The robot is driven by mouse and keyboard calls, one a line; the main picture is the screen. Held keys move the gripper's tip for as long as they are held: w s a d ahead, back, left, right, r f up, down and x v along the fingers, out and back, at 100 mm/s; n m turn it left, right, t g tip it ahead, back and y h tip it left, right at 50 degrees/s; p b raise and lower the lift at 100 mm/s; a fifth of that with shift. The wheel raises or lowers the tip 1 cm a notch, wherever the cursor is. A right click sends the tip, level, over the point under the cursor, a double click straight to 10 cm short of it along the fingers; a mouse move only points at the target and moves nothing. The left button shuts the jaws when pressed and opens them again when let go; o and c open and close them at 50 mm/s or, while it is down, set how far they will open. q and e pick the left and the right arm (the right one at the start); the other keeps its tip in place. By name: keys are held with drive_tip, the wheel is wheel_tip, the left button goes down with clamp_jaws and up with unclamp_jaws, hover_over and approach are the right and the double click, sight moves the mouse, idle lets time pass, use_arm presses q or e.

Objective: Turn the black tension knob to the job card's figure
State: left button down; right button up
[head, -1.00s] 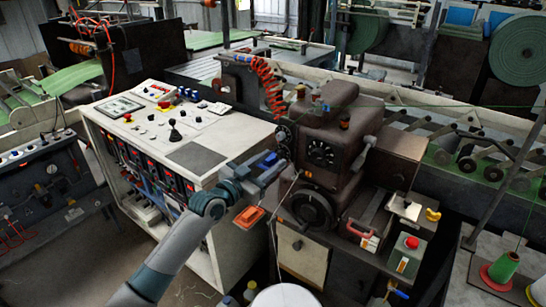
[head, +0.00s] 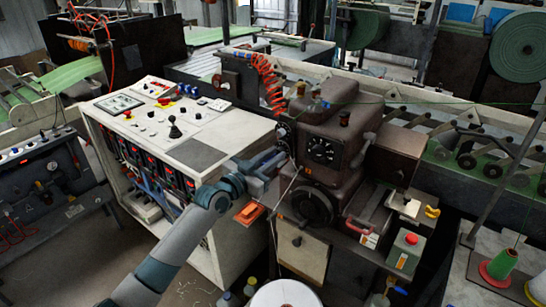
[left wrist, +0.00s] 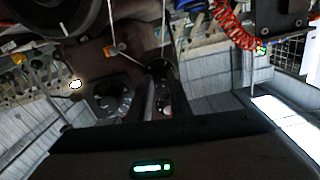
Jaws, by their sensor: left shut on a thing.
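The brown machine head (head: 340,112) carries a black dial with white marks (head: 322,150) on its front. A second dark dial (head: 284,132) sits on its left side. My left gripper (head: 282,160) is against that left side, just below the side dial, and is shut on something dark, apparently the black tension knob. The fingers and machine hide most of it. In the left wrist view a dark round part (left wrist: 160,92) is between the fingers' line and the machine, beside the front dial (left wrist: 110,100). I cannot make out a job card's figure. My right gripper is not in view.
A large black handwheel (head: 313,207) is below the front dial. The white control console (head: 205,152) stands to the left. An orange coiled hose (head: 270,85) hangs behind. A green box with a red button (head: 407,248) is at right.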

use_arm(q)
drive_tip(key=shift+n, duration=0.3)
drive_tip(key=shift+n+b, duration=0.45)
drive_tip(key=shift+n, duration=2.65)
drive_tip(key=c, duration=1.6)
unclamp_jaws()
drive_tip(key=shift+c, duration=0.2)
drive_tip(key=shift+a, duration=0.1)
